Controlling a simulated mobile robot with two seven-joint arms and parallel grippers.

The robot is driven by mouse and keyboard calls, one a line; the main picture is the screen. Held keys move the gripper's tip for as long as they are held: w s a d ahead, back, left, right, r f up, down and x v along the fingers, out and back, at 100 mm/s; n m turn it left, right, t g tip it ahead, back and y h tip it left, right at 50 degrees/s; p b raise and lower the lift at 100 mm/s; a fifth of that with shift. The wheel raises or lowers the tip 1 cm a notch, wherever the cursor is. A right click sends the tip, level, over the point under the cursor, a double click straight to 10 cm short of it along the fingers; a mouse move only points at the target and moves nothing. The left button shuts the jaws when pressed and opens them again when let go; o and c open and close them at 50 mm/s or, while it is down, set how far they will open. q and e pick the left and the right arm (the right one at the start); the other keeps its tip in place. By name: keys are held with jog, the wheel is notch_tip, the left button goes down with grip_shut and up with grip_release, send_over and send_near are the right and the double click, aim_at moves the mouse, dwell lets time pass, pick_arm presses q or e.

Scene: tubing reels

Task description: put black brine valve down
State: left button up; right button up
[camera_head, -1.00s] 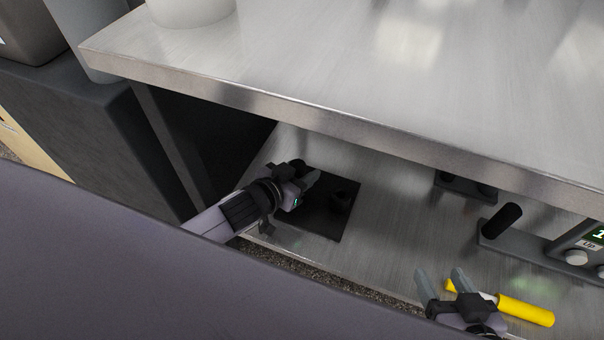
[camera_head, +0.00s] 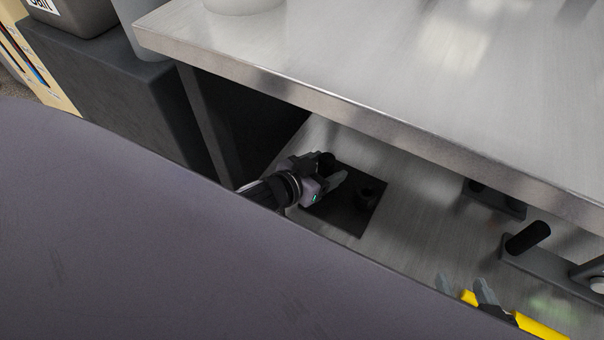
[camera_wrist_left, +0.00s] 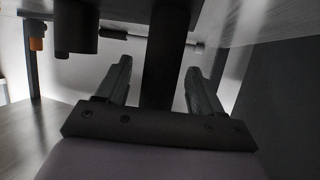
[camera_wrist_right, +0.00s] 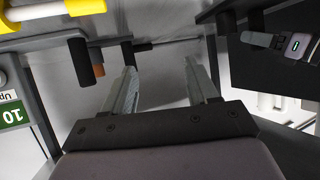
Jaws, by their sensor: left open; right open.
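A dark square mat (camera_head: 336,214) lies on the steel lower shelf under the worktop. Two black upright pieces stand at it: one (camera_head: 326,160) beside my left gripper and a shorter one (camera_head: 367,194) to the right. I cannot tell which is the brine valve. My left gripper (camera_head: 334,182) is low over the mat. In the left wrist view a black post (camera_wrist_left: 165,60) stands between its open fingers, with a gap on each side. My right gripper (camera_head: 464,286) is open and empty by the front of the shelf; its fingers also show in the right wrist view (camera_wrist_right: 160,85).
A yellow-handled tool (camera_head: 540,328) lies by my right gripper. Black brackets with a post (camera_head: 528,238) stand further right on the shelf. The thick worktop edge (camera_head: 350,115) overhangs the shelf. A dark cabinet (camera_head: 130,125) stands at the left.

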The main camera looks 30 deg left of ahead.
pick_arm(q)
jog(key=p+v, duration=0.2)
jog(key=v, duration=0.6)
jog(key=shift+s+r, duration=0.1)
jog(key=s+d+g, duration=0.1)
jog(key=s+d, duration=0.2)
jog(key=s, duration=0.4)
jog(key=shift+s+f+g, duration=0.2)
jog(key=shift+s+g, duration=0.2)
pick_arm(e)
jog(key=shift+s+d+f+m+g+h, duration=0.15)
jog(key=shift+s+d+f, duration=0.15)
jog(key=shift+d, duration=0.2)
jog(key=shift+s+d+f+m+g+h, duration=0.2)
jog(key=shift+d+f, duration=0.1)
jog(key=shift+d, duration=0.2)
pick_arm(q)
jog(key=shift+d, duration=0.1)
